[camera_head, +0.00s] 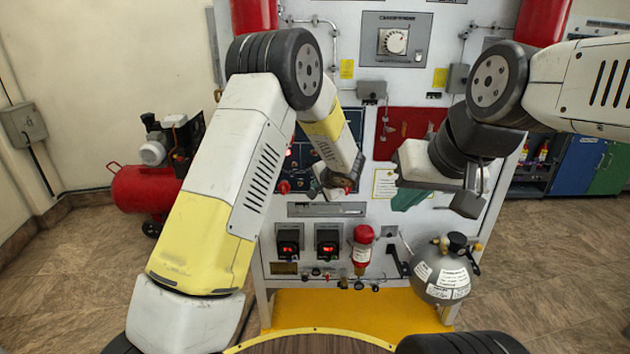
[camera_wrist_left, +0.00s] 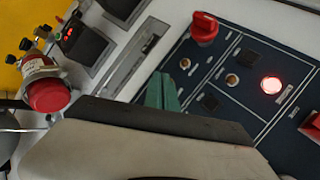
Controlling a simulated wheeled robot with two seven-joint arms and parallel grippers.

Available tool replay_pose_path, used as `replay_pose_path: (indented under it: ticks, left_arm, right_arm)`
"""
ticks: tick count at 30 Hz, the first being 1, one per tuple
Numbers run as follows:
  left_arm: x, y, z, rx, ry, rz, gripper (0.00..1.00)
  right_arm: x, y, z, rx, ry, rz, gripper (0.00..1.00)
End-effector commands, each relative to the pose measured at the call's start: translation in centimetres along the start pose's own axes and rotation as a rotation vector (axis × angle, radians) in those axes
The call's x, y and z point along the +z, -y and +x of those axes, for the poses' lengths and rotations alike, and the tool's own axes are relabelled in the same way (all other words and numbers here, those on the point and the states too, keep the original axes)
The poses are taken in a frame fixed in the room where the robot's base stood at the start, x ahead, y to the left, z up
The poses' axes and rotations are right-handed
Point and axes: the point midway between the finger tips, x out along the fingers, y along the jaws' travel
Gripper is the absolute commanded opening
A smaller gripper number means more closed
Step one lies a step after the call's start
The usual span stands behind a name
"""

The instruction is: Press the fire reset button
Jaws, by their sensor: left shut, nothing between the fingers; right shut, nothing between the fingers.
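The dark blue control panel (camera_head: 300,150) is partly hidden behind my left arm in the head view. In the left wrist view the panel (camera_wrist_left: 232,62) shows a red knob (camera_wrist_left: 204,28), a glowing round red-white button (camera_wrist_left: 271,85) and small brass-coloured buttons (camera_wrist_left: 232,79). The labels are too small to read, so I cannot tell which is the fire reset button. My left gripper's green fingers (camera_wrist_left: 162,93) are shut and empty, over the panel's edge, left of the lit button in that view. My right gripper (camera_head: 408,197) is shut and empty in front of the board's right part.
Two red-lit displays (camera_head: 289,241) and a red-capped cylinder (camera_head: 361,248) sit low on the board. A grey sphere (camera_head: 441,272) stands at right above the yellow base (camera_head: 350,312). A red compressor (camera_head: 145,188) stands at left.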

Motion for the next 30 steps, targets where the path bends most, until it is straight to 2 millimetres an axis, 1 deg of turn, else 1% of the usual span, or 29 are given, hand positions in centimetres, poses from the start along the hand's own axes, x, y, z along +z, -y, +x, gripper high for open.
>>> replay_pose_path:
  ticks: [16,25,30]
  left_arm:
    - [-0.30,0.35,0.48,0.000,0.001,-0.001,0.00]
    - [-0.28,0.31,0.41,0.000,0.000,0.000,0.00]
    - [-0.02,-0.02,-0.06,0.000,-0.001,0.001,0.00]
  right_arm:
    - [0.00,0.00,0.00,0.000,0.000,0.000,0.00]
    - [0.00,0.00,0.00,0.000,0.000,0.000,0.00]
    - [0.00,0.00,0.00,0.000,0.000,0.000,0.00]
